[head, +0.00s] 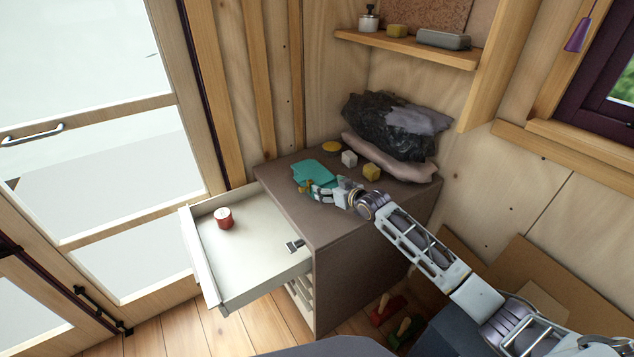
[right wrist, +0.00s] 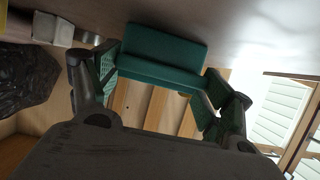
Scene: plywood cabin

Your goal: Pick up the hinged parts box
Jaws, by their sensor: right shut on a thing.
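The hinged parts box is teal (head: 313,172) and sits at the brown cabinet top (head: 345,222), near its back left side. In the right wrist view the teal box (right wrist: 164,46) spans the gap between my fingers, with two panels meeting along a crease. My right gripper (head: 312,189) is at the box's near side and shut on it; its fingers (right wrist: 160,80) lie on either side of the box. The fingers partly hide the box's near edge in the head view. I cannot tell whether the box is clear of the surface. My left gripper is not in view.
An open white drawer (head: 255,262) juts out left, holding a red-and-white round item (head: 224,217). A white cube (head: 349,159), yellow block (head: 371,172) and yellow disc (head: 332,148) lie behind my gripper. A black bag (head: 385,122) rests on a pink cushion (head: 375,159) against the wall.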

